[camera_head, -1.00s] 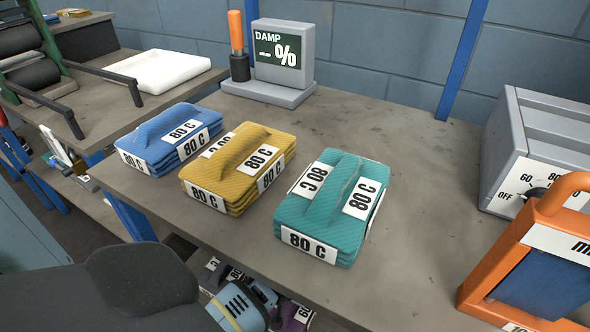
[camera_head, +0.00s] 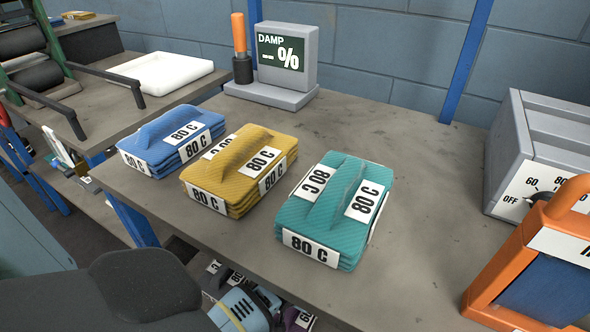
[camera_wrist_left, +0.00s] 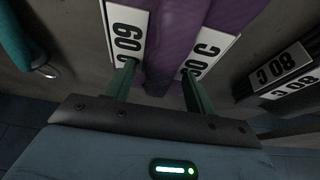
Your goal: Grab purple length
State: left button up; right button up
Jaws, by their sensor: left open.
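The purple length (camera_wrist_left: 180,35) is a folded fabric bundle with white labels, one reading 60 C. It fills the top middle of the left wrist view. My left gripper (camera_wrist_left: 156,72) is open, its two green fingers at either side of a raised purple part, over the labels. I cannot tell whether they touch it. In the head view the purple length (camera_head: 291,317) shows only as a sliver below the table's front edge, mostly hidden by my left gripper's blue body. My right gripper is not in view.
Blue (camera_head: 160,145), yellow (camera_head: 225,180) and teal (camera_head: 320,215) lengths marked 80 C sit on the table (camera_head: 425,165) above. Its edge overhangs my left gripper. Dark labelled bundles (camera_wrist_left: 285,75) lie right in the wrist view. An orange-framed item (camera_head: 500,260) stands at right.

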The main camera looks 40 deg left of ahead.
pick_arm(q)
jog(key=shift+c, duration=0.3)
grip_shut()
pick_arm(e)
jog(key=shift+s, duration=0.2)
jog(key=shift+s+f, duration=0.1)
pick_arm(q)
jog(key=shift+r, duration=0.1)
